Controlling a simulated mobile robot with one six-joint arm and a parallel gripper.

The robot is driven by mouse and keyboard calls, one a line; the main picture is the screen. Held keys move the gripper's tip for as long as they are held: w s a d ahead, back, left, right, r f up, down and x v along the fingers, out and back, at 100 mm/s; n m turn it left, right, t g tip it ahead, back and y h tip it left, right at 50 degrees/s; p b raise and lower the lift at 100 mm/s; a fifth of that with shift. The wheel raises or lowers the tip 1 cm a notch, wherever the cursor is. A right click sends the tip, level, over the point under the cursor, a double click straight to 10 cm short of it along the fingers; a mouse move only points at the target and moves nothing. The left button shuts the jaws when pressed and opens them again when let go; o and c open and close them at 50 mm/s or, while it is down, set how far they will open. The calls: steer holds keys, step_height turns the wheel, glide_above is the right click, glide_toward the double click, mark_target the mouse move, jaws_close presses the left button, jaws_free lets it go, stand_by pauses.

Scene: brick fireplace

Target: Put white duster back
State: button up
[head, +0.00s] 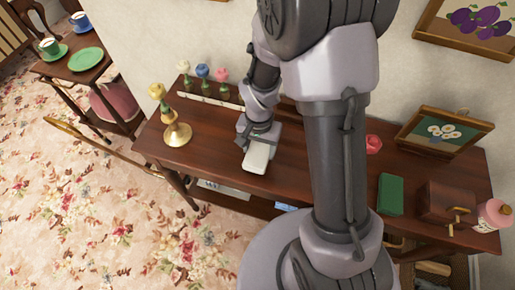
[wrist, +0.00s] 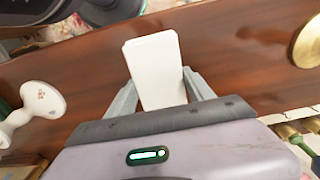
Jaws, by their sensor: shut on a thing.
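The white duster (head: 257,156) is a plain white block over the dark wooden table (head: 222,158), left of my arm in the head view. My gripper (head: 255,143) is shut on it. In the wrist view the duster (wrist: 154,65) lies between the two grey fingers of my gripper (wrist: 160,85), its far end sticking out past them. I cannot tell whether its underside touches the tabletop.
A green box (head: 390,195), framed picture (head: 443,132) and pink bottle (head: 494,215) are at right. A white spool-shaped thing (wrist: 42,100) shows in the wrist view.

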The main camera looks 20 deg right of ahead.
step_height(320, 180, down, 3)
steer(key=shift+f+b, duration=0.2)
steer(key=shift+b, duration=0.55)
steer(key=shift+r, duration=0.1)
steer(key=shift+c, duration=0.7)
steer(key=o, duration=1.3)
step_height(320, 180, up, 13)
steer(key=p, duration=0.6)
step_height(320, 180, up, 9)
steer(key=t, duration=0.2)
glide_above(259, 150)
steer(key=s+a, duration=0.1)
steer(key=s, duration=0.1)
steer(key=s+a+r+n+t, duration=0.1)
steer(key=s+r, duration=0.2)
steer(key=s+a+r+n+t+y, duration=0.1)
steer(key=s+r, duration=0.3)
steer(key=s+a+r+t+y, duration=0.1)
steer(key=s+r, duration=0.3)
steer(key=shift+r+n+t, duration=0.25)
steer(key=shift+n+t, duration=0.15)
